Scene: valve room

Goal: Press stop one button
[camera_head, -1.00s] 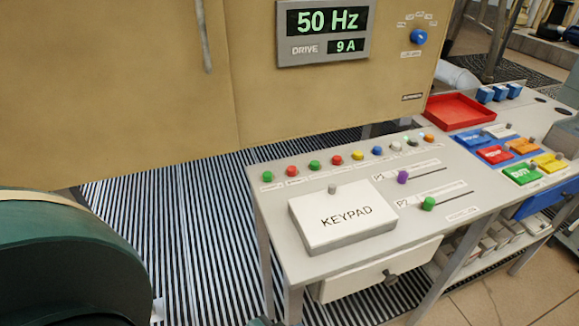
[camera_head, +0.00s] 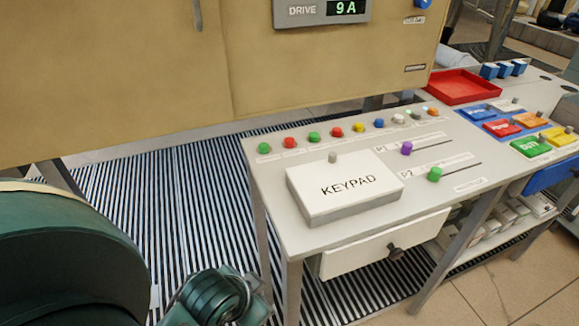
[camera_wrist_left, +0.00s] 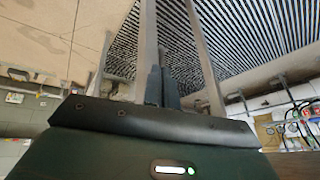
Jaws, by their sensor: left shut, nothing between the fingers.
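A row of small coloured buttons runs along the back of the grey console top in the head view. From the left they start with a green button (camera_head: 264,148), a red button (camera_head: 290,143), a green button (camera_head: 314,137) and a second red button (camera_head: 337,132). Their labels are too small to read, so I cannot tell which is stop one. My left gripper (camera_wrist_left: 162,72) shows in the left wrist view, shut and empty, in front of striped flooring and apart from the buttons. In the head view only my left arm shows, low at the left. My right gripper is not in view.
A white keypad box (camera_head: 345,193) sits on the console (camera_head: 300,253) in front of the buttons. Purple (camera_head: 406,148) and green (camera_head: 435,174) slider knobs are right of it. A drawer (camera_head: 385,245) is below. A red tray (camera_head: 462,75) stands at the back right.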

